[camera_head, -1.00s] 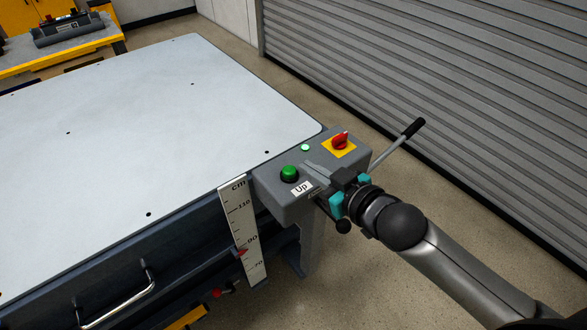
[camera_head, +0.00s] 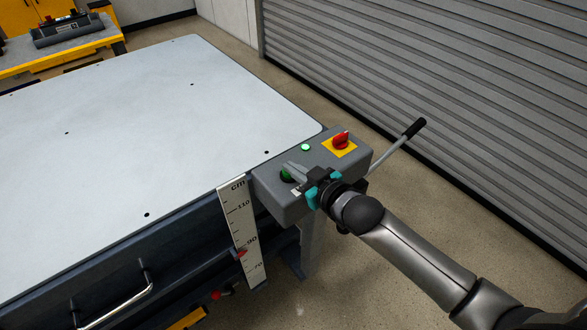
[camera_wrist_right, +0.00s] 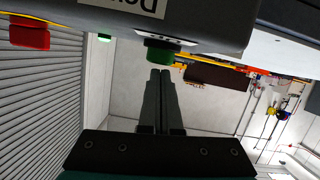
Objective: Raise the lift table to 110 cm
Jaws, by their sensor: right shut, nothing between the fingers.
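The lift table (camera_head: 130,120) has a flat pale top. At its near right corner is a grey control box (camera_head: 322,165) with a green button (camera_head: 286,176), which also shows in the wrist view (camera_wrist_right: 160,54). My right gripper (camera_head: 294,168) is shut and empty, its fingertips over or beside the button; in the wrist view the fingertips (camera_wrist_right: 161,72) are just below it. I cannot tell if they touch. The button's label is mostly covered. On the cm scale (camera_head: 243,225), a red pointer (camera_head: 240,253) is slightly below the 90 mark. My left gripper is not in view.
A red switch (camera_head: 341,141) on a yellow plate and a lit green lamp (camera_head: 305,147) are on the box. A lever (camera_head: 400,140) sticks out behind it. A grey roller shutter (camera_head: 430,75) stands at right, with bare floor before it. A yellow bench (camera_head: 60,60) is far left.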

